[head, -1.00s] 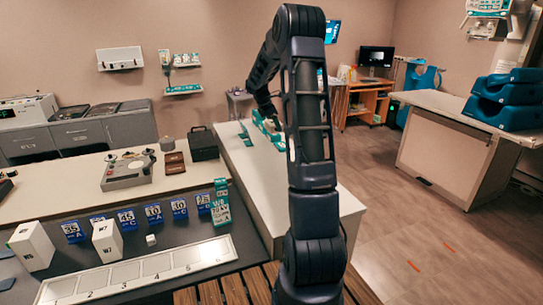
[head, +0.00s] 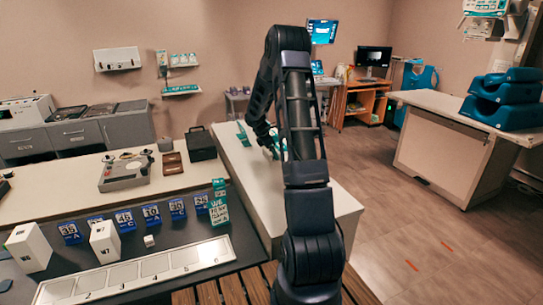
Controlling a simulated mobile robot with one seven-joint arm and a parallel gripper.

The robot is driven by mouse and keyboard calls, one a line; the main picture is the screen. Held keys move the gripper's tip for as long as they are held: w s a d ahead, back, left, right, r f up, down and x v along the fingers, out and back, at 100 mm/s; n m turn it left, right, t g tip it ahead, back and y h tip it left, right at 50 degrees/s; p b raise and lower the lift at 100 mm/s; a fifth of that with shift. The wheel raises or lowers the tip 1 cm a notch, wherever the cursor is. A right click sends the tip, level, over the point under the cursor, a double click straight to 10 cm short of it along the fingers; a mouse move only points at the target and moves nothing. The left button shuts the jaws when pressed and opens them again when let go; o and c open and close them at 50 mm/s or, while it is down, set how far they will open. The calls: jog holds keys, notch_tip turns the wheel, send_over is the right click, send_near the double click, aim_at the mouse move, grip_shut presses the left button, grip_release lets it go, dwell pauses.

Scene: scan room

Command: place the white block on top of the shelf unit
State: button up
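A small white block (head: 149,240) sits on the dark table, just behind the numbered white strip and right of a tall white box. My gripper (head: 271,146) is far from it, low over the white counter at mid-picture, by a teal-and-white item (head: 279,149). My own arm partly hides that spot, and the fingers are too small to read. Whether the gripper touches the item cannot be told. An orange-brown wooden shelf unit (head: 366,88) stands against the back wall, with a dark monitor on top. Which piece of furniture the task calls the shelf unit is not certain.
Two tall white boxes (head: 28,247) (head: 105,241) stand near the block. Several blue number cards and a teal box (head: 219,203) line the table's rear. The white counter (head: 245,178) has bare surface at its near end. Open floor lies right of it.

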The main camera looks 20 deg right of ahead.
jog(key=shift+f, duration=1)
jog(key=shift+f, duration=0.1)
jog(key=o, duration=0.9)
jog(key=shift+o, duration=0.2)
